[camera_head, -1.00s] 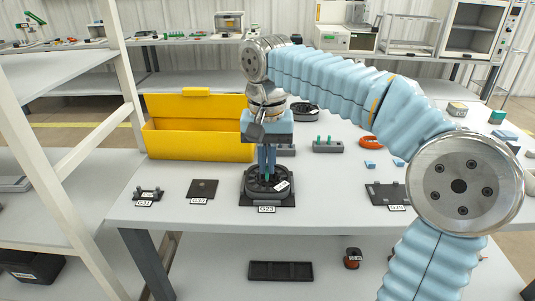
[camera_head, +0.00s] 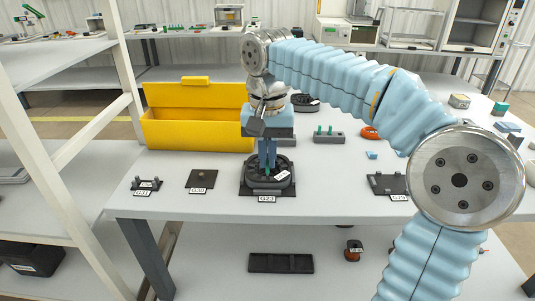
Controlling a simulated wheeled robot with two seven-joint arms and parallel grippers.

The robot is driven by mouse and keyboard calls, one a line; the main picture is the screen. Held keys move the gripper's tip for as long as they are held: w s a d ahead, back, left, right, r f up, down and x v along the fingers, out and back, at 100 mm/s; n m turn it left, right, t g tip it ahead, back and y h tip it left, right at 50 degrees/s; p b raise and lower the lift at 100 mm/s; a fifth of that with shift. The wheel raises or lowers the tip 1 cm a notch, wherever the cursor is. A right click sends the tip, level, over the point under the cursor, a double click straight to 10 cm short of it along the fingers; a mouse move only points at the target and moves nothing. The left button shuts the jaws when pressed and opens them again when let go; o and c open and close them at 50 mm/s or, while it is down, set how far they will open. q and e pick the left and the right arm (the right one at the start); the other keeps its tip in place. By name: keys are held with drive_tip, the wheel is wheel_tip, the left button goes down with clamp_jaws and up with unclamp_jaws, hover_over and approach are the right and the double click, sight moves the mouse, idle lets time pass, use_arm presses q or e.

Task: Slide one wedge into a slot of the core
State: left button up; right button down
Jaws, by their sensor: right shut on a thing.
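The core (camera_head: 254,176) is a dark round ring on a black base plate with a tag marked G23, near the front edge of the table. My right gripper (camera_head: 267,164) points straight down over it, its blue fingers shut on a small green wedge (camera_head: 267,171). The wedge is at the core; I cannot tell whether it is inside a slot. More green wedges (camera_head: 324,130) stand upright in a grey holder (camera_head: 329,138) behind and to the right. My left gripper is not in view.
A yellow open bin (camera_head: 197,131) stands behind left of the core. Dark fixtures G31 (camera_head: 146,185), G30 (camera_head: 201,179) and G29 (camera_head: 386,184) lie along the front. A red-orange ring (camera_head: 369,132) is partly behind my right arm. The table between the fixtures is clear.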

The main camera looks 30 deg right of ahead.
drive_tip(key=shift+f+b, duration=1.05)
drive_tip(key=shift+f, duration=0.4)
idle(0.5)
drive_tip(key=c, duration=1.2)
unclamp_jaws()
drive_tip(key=shift+r, duration=0.15)
wheel_tip(320, 180, up, 5)
drive_tip(key=p, duration=0.5)
